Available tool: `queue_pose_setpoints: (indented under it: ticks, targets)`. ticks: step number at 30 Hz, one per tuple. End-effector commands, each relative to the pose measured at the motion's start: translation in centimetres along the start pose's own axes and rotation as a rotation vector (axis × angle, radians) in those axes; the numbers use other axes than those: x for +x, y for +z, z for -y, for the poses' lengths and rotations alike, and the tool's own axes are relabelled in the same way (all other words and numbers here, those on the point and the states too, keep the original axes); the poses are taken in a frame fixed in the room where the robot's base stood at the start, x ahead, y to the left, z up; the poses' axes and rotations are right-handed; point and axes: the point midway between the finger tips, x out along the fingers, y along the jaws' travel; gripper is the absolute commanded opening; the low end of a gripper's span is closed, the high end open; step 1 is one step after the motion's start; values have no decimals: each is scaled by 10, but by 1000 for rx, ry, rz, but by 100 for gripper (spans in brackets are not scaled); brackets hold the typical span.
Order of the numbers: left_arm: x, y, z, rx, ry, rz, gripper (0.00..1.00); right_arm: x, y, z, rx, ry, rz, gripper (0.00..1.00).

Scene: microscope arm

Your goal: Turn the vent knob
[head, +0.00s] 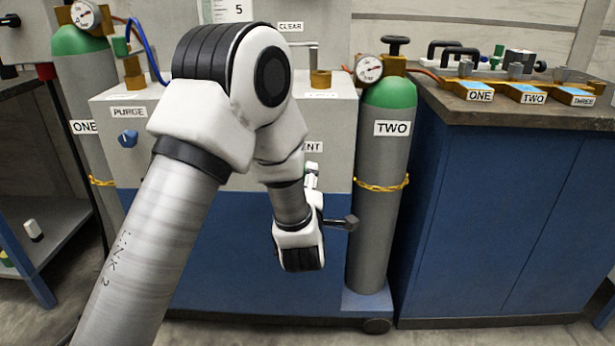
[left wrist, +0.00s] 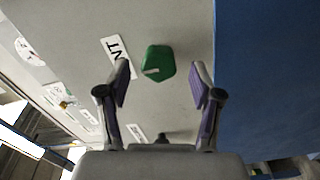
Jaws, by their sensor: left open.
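The vent knob (left wrist: 158,64) is green with a pale mark. In the left wrist view it sits on the grey panel beside a label (left wrist: 118,58) whose visible letters read "NT". My left gripper (left wrist: 162,72) is open, with one finger on either side of the knob in that view. I see no finger touching it, and the depth between fingertips and knob is hard to judge. In the head view my left arm hides the knob and part of the vent label (head: 314,146). My right gripper is not in view.
A blue purge knob (head: 127,137) is on the same grey cabinet, left of my arm. Grey-green cylinder TWO (head: 375,235) stands close on the right, held by a yellow chain. A blue workbench (head: 480,220) with labelled yellow-and-blue devices is further right.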

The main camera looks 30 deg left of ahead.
Motion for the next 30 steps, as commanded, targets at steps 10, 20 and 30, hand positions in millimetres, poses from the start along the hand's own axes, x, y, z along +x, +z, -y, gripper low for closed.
queue_pose_setpoints:
  ticks: [10,20,30]
  targets:
    - [-79,2,0,5,2,4,65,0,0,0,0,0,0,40]
    - [-86,0,0,1,1,0,65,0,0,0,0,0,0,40]
    - [-87,3,12,13,-20,6,65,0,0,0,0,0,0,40]
